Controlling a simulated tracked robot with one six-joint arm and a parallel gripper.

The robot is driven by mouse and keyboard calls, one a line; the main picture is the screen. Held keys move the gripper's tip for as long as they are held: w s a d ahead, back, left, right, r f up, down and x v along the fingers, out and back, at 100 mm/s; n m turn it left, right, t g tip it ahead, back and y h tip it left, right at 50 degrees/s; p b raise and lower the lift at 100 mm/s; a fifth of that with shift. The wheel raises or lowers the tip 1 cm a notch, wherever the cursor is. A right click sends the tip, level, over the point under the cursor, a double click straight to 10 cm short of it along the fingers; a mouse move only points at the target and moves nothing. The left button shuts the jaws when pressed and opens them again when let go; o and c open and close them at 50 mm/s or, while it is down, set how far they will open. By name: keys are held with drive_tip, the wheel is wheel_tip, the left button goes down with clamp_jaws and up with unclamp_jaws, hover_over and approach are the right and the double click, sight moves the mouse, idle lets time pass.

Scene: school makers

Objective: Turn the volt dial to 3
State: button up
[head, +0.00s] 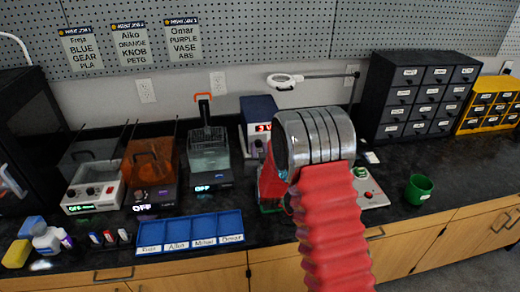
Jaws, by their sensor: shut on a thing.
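A dark blue power supply box (259,108) stands on the black counter near the back wall, left of my arm's silver ringed joint. Its red lit display (262,128) shows what looks like a 3, and its right end is close to my arm, so I cannot tell if more digits follow. A knob (258,144) shows small on its pale front below the display; its pointer and markings are too small to read.
A blue sorting tray (190,249) lies at the front left. Several machines stand behind it, including an orange-covered one (150,172). A red and green object (270,190) sits partly behind my arm. A green cup (419,188) stands right, with clear counter around it.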

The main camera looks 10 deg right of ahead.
drive_tip(key=shift+f, duration=0.15)
drive_tip(key=o, duration=1)
drive_tip(key=s, duration=0.4)
drive_tip(key=s+r, duration=0.1)
drive_tip(key=s, duration=0.4)
drive_tip(key=s+a, duration=0.1)
drive_tip(key=s, duration=0.3)
drive_tip(key=shift+s+r, duration=0.3)
drive_tip(key=shift+s, duration=0.05)
drive_tip(key=shift+d+r, duration=0.1)
